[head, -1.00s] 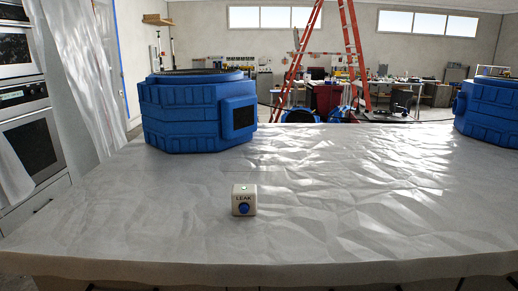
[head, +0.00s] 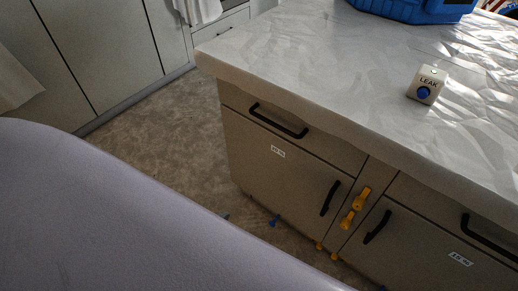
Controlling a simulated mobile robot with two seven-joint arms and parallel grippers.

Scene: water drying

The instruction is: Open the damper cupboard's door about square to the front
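Two cupboard doors show under the covered counter in the head view, and both look shut. The left door (head: 265,175) has a black handle (head: 330,198) near its right edge and a small white label (head: 277,151). The right door (head: 410,258) has a black handle (head: 377,227) near its left edge and a white label (head: 460,258). The labels are too small to read, so I cannot tell which is the damper cupboard. Neither gripper is in view.
Drawers with black handles (head: 278,121) sit above the doors. Yellow fittings (head: 354,205) are on the strip between the doors. A LEAK box (head: 427,85) with a blue button and a blue machine (head: 415,8) stand on the sheeted counter (head: 310,60). Bare floor (head: 165,135) lies left.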

